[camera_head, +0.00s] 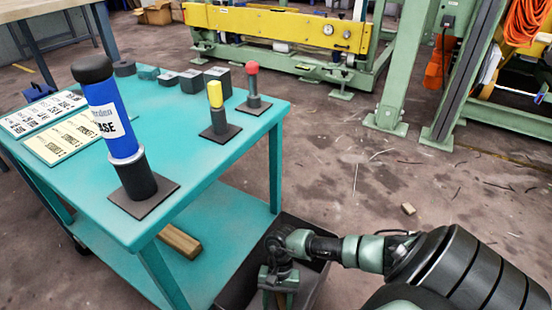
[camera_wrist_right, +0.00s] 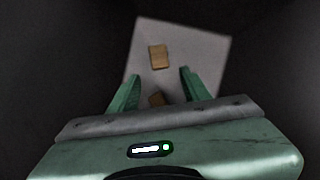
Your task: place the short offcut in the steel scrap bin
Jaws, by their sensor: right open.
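My right gripper (camera_head: 278,290) points down into the dark bin (camera_head: 236,288) beside the trolley. In the wrist view my right gripper (camera_wrist_right: 154,88) is open, with its two green fingers apart. A small wooden block (camera_wrist_right: 158,56) shows beyond the fingertips against the bin's pale grey floor. Which piece is the short offcut is not clear. My left gripper is not in view.
The teal trolley (camera_head: 190,115) holds a blue canister (camera_head: 110,120), cards and small stands. A wooden block (camera_head: 180,241) lies on its lower shelf. Another small block (camera_head: 408,209) lies on the open floor. A green and yellow machine (camera_head: 275,25) stands behind.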

